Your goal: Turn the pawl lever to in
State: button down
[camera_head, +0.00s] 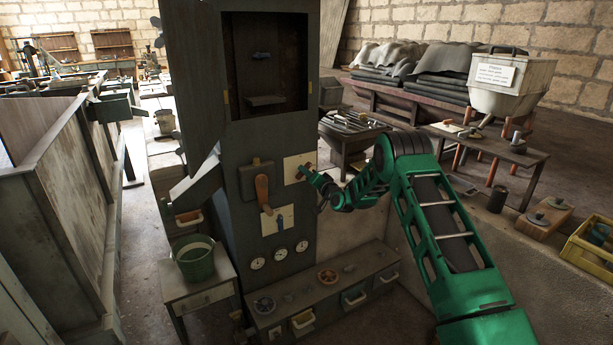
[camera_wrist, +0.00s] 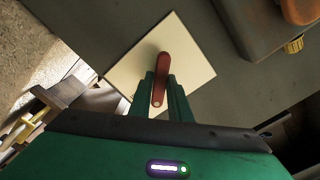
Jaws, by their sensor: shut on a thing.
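The pawl lever (camera_wrist: 161,78) is a small red-brown lever on a square cream plate (camera_wrist: 190,62), seen close up in the wrist view. The plate also shows on the front of the tall grey cabinet in the head view (camera_head: 292,163). My gripper (camera_wrist: 159,98) is shut on the lever, one green finger on each side of it. The lever's rounded free end shows between the fingers. In the head view my gripper (camera_head: 306,174) covers most of the lever. No readable marking of the lever's positions shows.
A larger lever with an orange handle (camera_head: 262,190) hangs left of the plate. Below it is another cream plate (camera_head: 270,221) with a small lever, then several round gauges (camera_head: 280,254). A low drawer bench (camera_head: 330,290) runs along the cabinet's foot. A green bucket (camera_head: 195,262) stands left.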

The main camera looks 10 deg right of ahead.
jog(key=shift+s+d+f+n, duration=0.1)
jog(key=shift+f+n, duration=0.05)
jog(key=shift+n, duration=1.45)
jog(key=shift+w+d+f+n, duration=0.1)
jog(key=shift+f+n, duration=0.1)
jog(key=shift+n, duration=1.4)
jog(key=shift+s+f+n, duration=0.1)
jog(key=shift+f+n, duration=0.05)
jog(key=shift+n, duration=1.45)
jog(key=c, duration=1.7)
grip_release()
jog(key=shift+a+r, duration=0.1)
jog(key=shift+r, duration=0.1)
jog(key=v, duration=1)
jog(key=shift+s, duration=0.25)
